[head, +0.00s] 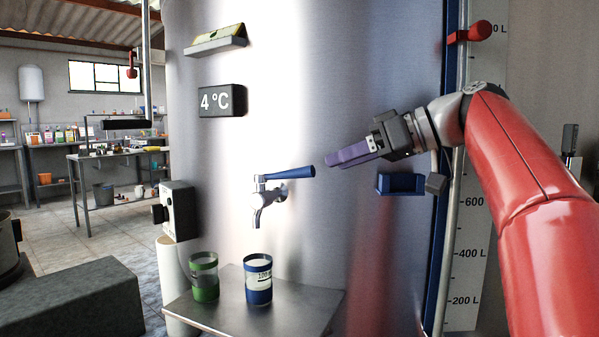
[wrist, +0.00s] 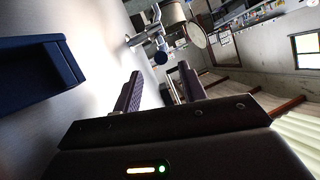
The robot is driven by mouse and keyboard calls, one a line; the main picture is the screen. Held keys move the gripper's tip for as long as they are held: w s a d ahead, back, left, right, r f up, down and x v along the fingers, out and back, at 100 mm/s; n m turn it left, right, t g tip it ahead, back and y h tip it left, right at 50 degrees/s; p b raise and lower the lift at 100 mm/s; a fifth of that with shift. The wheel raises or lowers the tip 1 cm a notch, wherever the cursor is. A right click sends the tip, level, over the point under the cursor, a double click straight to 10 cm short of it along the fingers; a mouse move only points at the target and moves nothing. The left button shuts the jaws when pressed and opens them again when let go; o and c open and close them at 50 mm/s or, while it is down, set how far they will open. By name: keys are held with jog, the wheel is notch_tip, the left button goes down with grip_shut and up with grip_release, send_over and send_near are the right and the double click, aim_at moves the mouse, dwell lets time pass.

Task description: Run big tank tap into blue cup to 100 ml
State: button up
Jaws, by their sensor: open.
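The big steel tank (head: 330,85) fills the middle of the head view. Its tap (head: 265,205) has a chrome spout and a blue lever (head: 290,173) pointing right. The blue cup (head: 258,290) stands upright on a steel shelf (head: 230,318) below the spout, with a 100 ml mark on it; its contents are unclear. No stream shows from the spout. My gripper (head: 332,161), with purple fingers, is open and empty, just right of the lever's end and apart from it. In the wrist view the tap (wrist: 150,35) lies ahead of the fingers (wrist: 158,88).
A green cup (head: 204,284) stands left of the blue cup. A blue holder (head: 400,184) is fixed to the tank below my gripper. A grey box (head: 178,209) is mounted left of the tap. A 4 °C display (head: 221,101) hangs above.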

aim_at(307, 171)
jog(key=x, duration=0.7)
jog(key=shift+w+a+b, duration=0.1)
jog(key=shift+a+b, duration=0.2)
jog(key=shift+a, duration=0.1)
grip_shut()
